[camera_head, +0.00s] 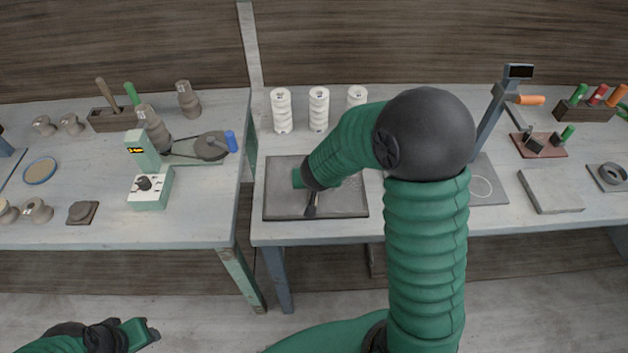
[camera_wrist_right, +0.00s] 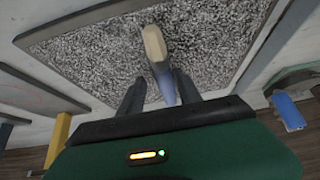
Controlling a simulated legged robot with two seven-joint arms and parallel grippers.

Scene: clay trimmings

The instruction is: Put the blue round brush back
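A brush with a blue part and a pale beige end (camera_wrist_right: 158,60) shows in the right wrist view, over a tray of grey speckled trimmings (camera_wrist_right: 95,58). My right gripper (camera_wrist_right: 160,82) has its two fingers apart on either side of the blue part, with a gap on the left, so it looks open. In the head view the right gripper (camera_head: 311,208) is low over the dark tray (camera_head: 350,207); the brush cannot be made out there. My left gripper (camera_head: 148,332) is at the bottom left, away from the tables; its fingers are unclear.
On the left table, a wooden holder (camera_head: 112,121) holds wooden and green handles; a device with a blue handle (camera_head: 231,141) stands near its right edge. A holder with colored handles (camera_head: 582,113) is far right. A gap separates the tables.

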